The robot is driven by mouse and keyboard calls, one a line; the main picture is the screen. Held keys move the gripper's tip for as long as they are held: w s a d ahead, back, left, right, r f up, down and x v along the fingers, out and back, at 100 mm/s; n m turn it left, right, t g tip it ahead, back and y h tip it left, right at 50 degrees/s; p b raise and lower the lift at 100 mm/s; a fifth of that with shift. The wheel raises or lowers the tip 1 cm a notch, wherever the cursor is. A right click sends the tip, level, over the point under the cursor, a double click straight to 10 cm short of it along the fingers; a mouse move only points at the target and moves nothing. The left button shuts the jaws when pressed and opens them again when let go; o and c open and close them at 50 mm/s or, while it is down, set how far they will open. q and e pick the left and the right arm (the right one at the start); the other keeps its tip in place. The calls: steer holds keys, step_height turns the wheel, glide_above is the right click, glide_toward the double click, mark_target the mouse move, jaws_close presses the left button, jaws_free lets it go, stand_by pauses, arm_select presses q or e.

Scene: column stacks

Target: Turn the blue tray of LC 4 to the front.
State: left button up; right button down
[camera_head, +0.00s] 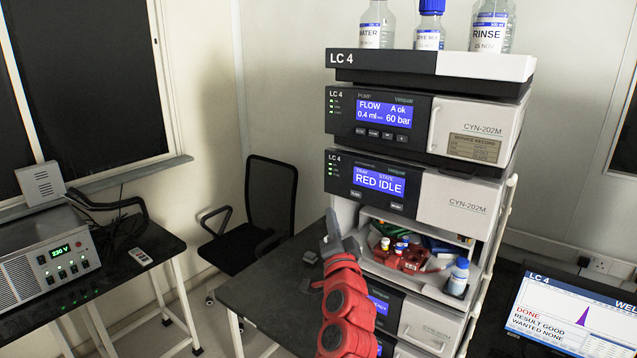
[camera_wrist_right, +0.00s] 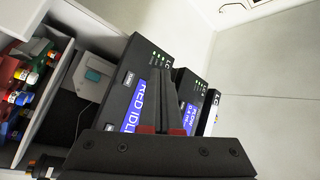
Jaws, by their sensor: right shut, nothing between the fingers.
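The LC 4 stack stands right of centre in the head view. Its autosampler module (camera_head: 380,184) has a display (camera_head: 379,182) reading TRAY RED, STATE IDLE, with two small buttons below it. In the open bay underneath, the red tray (camera_head: 412,258) with capped vials is at the front. Green and some blue show behind it, but the blue tray cannot be made out clearly. My right gripper (camera_head: 333,228) is shut and empty, just left of the module's front. In the right wrist view its fingers (camera_wrist_right: 172,112) overlap the display. My left gripper is not in view.
A blue-capped bottle (camera_head: 457,277) stands at the bay's right edge. Labelled bottles stand on the stack's top. A monitor (camera_head: 570,312) reads DONE, RESULT GOOD, WANTED NONE. A chair (camera_head: 265,195) and a side table with a powered box (camera_head: 50,265) are left.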

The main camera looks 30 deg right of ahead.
mark_target(356, 194)
steer(key=shift+w+a+r, duration=0.2)
steer(key=shift+a+r, duration=0.05)
steer(key=shift+d, duration=0.1)
steer(key=w+d+b, duration=0.3)
steer(key=d, duration=0.5)
steer(key=shift+w, duration=0.25)
stand_by(2.0)
steer(key=shift+w+d, duration=0.1)
steer(key=shift+d, duration=0.35)
